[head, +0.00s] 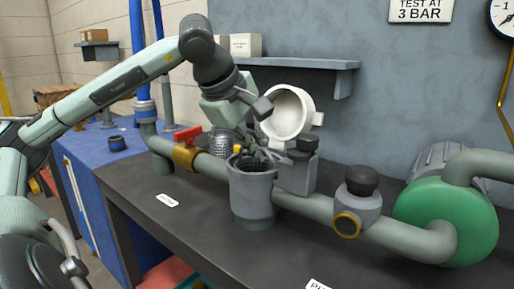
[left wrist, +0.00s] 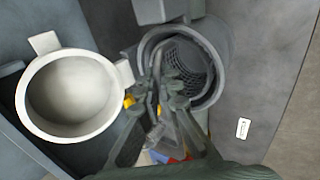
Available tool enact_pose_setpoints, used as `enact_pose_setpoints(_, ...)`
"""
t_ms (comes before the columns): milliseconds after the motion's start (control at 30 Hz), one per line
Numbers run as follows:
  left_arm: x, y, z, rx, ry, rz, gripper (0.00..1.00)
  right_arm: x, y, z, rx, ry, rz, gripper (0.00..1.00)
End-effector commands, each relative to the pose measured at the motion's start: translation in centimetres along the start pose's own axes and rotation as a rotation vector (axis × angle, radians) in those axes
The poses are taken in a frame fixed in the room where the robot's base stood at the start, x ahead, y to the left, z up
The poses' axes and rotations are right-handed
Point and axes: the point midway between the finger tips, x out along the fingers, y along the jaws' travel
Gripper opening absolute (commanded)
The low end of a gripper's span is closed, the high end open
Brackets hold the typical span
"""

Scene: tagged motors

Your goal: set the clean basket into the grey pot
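The grey pot (head: 253,200) stands upright in the pipe line on the dark bench. A dark mesh basket (left wrist: 188,62) sits inside the pot, its mesh wall showing in the left wrist view. My left gripper (head: 262,158) reaches down over the pot mouth. In the left wrist view its fingers (left wrist: 163,84) are close together at the near rim of this basket and appear shut on it. A lighter silver mesh basket (head: 221,141) stands behind the pipe; I cannot tell which basket is clean. My right gripper is out of view.
The pot's white round lid (head: 289,112) is swung open behind the pot, close to my left gripper. A red-handled valve (head: 186,146) is left on the pipe. A grey fitting (head: 357,203) and green pump (head: 440,222) are right. The front bench is mostly clear.

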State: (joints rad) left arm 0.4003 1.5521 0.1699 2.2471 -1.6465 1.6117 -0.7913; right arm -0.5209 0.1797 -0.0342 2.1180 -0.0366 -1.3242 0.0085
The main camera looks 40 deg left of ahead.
Motion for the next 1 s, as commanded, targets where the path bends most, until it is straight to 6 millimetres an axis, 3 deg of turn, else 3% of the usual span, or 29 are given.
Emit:
enact_pose_setpoints(100, 0.1, -0.1, 0.0, 0.000, 0.000, 0.001, 0.00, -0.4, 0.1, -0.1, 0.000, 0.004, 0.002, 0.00)
enact_pose_setpoints(300, 0.1, -0.1, 0.0, 0.000, 0.000, 0.000, 0.26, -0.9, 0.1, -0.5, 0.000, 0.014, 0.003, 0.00)
enact_pose_setpoints(667, -0.1, 0.1, 0.0, 0.000, 0.000, 0.000, 0.26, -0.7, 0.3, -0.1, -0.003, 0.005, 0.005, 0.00)
enact_pose_setpoints(767, -0.6, 0.4, 0.0, 0.000, 0.000, 0.000, 0.26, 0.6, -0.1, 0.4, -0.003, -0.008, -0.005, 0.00)
enact_pose_setpoints(1000, -5.6, 0.4, -0.1, -0.001, 0.004, 0.007, 0.26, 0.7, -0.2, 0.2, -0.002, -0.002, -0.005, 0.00)
